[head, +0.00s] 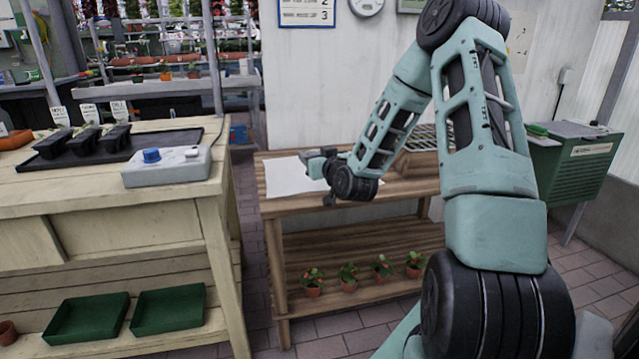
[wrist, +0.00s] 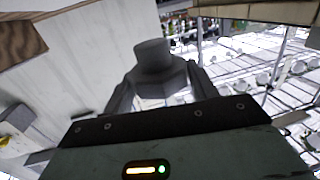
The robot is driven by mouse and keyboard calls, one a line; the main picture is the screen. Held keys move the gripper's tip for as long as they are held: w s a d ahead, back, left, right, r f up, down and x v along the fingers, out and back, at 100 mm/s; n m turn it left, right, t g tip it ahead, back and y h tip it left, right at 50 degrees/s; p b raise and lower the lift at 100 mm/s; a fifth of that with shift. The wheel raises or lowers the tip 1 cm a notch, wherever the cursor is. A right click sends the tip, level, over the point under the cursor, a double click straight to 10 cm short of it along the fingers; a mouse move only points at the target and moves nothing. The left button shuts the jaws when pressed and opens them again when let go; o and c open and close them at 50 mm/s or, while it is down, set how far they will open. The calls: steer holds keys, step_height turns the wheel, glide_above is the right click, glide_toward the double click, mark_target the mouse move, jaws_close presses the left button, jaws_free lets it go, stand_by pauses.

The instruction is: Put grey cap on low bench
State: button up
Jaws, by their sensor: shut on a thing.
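The grey cap (wrist: 153,58) shows in the wrist view, upright between the fingertips of my gripper (wrist: 160,84). The gripper is shut on it. In the head view my gripper (head: 322,172) is at the left end of my outstretched arm, over a brown wooden bench (head: 282,212), close to the white sheet on its top. The cap is too small and dark there to make out clearly. Whether it touches the bench cannot be told. The bench is a little lower than the pale table at left.
A pale wooden table (head: 110,205) stands at left with a grey control box (head: 166,166) and black pots. A white sheet (head: 291,178) lies on the bench top, and a slatted tray (head: 418,143) is farther back. Several potted plants stand on its lower shelf. A green cabinet (head: 570,165) is at right.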

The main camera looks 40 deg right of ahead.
steer(key=shift+a+f, duration=0.15)
steer(key=shift+f, duration=0.05)
step_height(320, 180, down, 9)
steer(key=b, duration=0.3)
steer(key=shift+f, duration=0.2)
steer(key=shift+f, duration=0.1)
steer(key=o, duration=1)
steer(key=shift+f, duration=0.1)
steer(key=shift+c, duration=0.2)
steer(key=p+v, duration=0.6)
steer(key=v, duration=0.6)
